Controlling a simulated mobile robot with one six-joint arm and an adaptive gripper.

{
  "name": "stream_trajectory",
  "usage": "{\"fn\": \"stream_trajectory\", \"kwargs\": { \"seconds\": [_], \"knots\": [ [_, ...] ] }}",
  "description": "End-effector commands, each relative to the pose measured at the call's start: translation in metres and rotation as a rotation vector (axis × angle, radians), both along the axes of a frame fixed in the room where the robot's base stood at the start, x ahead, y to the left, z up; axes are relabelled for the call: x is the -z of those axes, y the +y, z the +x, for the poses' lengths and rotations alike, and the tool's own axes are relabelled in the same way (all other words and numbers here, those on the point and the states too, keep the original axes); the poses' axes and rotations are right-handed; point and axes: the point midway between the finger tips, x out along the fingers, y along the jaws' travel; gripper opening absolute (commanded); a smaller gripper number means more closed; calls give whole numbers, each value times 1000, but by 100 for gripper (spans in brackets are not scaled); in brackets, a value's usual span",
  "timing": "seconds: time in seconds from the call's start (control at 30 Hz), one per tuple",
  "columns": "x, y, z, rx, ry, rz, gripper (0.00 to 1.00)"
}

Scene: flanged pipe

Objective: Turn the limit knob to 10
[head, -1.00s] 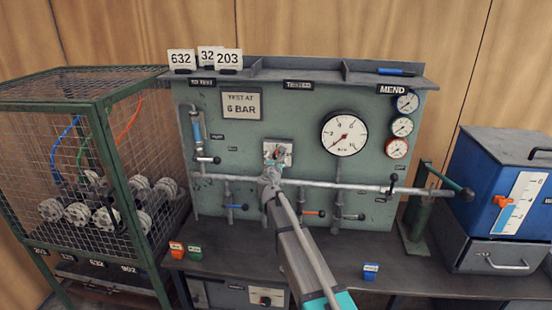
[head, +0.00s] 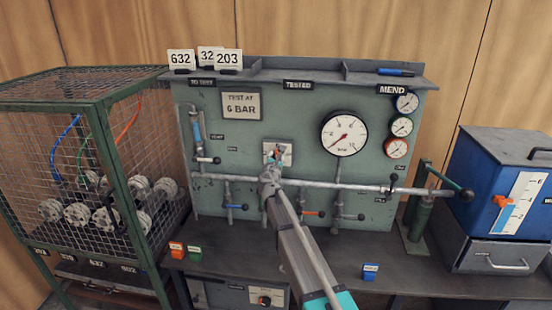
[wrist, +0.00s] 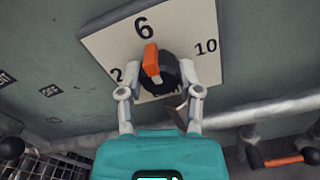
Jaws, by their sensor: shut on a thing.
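The limit knob (wrist: 160,76) is black with an orange pointer bar, on a white plate (wrist: 192,32) marked 2, 6 and 10. In the wrist view the orange pointer points up, close to the 6. My gripper (wrist: 159,92) is shut on the knob, one finger on each side of it. In the head view my gripper (head: 271,172) reaches the plate (head: 287,148) on the green panel, and my arm hides much of the knob.
A grey horizontal pipe (head: 345,187) with several valve handles runs below the plate. A large gauge (head: 344,134) is to the right. A wire cage (head: 125,160) stands left and a blue box (head: 505,195) right. Orange, green and blue blocks lie on the bench.

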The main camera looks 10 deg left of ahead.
Motion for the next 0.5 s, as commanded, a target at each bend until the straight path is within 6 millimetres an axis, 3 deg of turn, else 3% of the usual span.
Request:
{"fn": "stream_trajectory", "kwargs": {
  "seconds": [0.5],
  "knots": [
    [0,0,0,-6,-4,113,0]
  ]
}}
